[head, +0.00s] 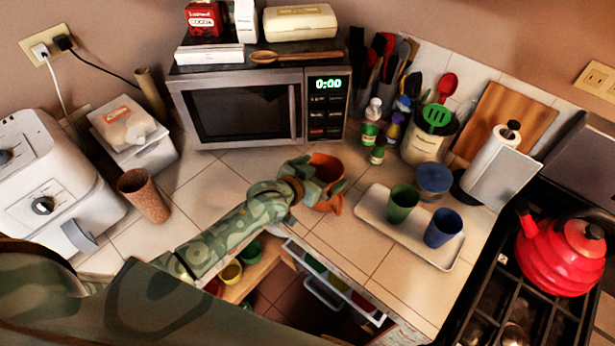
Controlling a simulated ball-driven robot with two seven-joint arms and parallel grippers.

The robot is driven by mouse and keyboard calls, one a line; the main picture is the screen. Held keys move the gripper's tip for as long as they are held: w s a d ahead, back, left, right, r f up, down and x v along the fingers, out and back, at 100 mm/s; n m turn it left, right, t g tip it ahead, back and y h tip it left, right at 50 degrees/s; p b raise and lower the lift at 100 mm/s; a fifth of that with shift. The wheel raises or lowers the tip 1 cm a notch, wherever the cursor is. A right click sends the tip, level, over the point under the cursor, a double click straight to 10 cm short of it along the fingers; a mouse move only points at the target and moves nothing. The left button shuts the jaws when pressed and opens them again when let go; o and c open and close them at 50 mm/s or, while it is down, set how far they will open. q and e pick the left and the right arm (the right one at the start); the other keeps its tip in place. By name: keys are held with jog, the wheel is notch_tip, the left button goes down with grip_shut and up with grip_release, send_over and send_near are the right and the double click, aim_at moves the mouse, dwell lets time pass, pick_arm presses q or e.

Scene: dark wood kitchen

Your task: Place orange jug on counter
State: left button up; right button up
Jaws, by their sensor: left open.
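The orange jug (327,165) stands on the tiled counter (235,163) just in front of the microwave. It looks upright, with its near left side partly hidden by my gripper. My left gripper (322,188) is open, with its fingers right at the jug's near left side. Whether the fingers touch the jug cannot be told. My right gripper is not in view.
A tray (376,219) with a green cup and a blue cup lies right of the jug. The microwave (262,108) stands behind. A brown cup (146,196) is at left. An open drawer (335,285) lies below the counter edge. A red kettle (560,254) sits on the stove.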

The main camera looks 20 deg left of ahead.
pick_arm(q)
jog(key=p+v, duration=0.1)
jog(key=v, duration=0.9)
jog(key=shift+s, duration=0.2)
jog(key=shift+d+r, duration=0.1)
jog(key=shift+r, duration=0.05)
jog(key=s+a+f+g+y, duration=0.25)
jog(key=s+f, duration=0.55)
jog(key=f, duration=0.5)
jog(key=s+a+f+g+y, duration=0.1)
jog(key=s+a+f+g, duration=0.15)
jog(key=s+f, duration=0.85)
jog(key=s+a+f+g, duration=0.1)
jog(key=s+f+g, duration=0.2)
jog(key=s+f, duration=0.3)
jog(key=s+f+g+y, duration=0.1)
jog(key=s+f+g, duration=0.2)
jog(key=s+f, duration=0.4)
jog(key=s, duration=0.6)
jog(key=shift+s+a, duration=0.35)
jog(key=shift+a, duration=0.05)
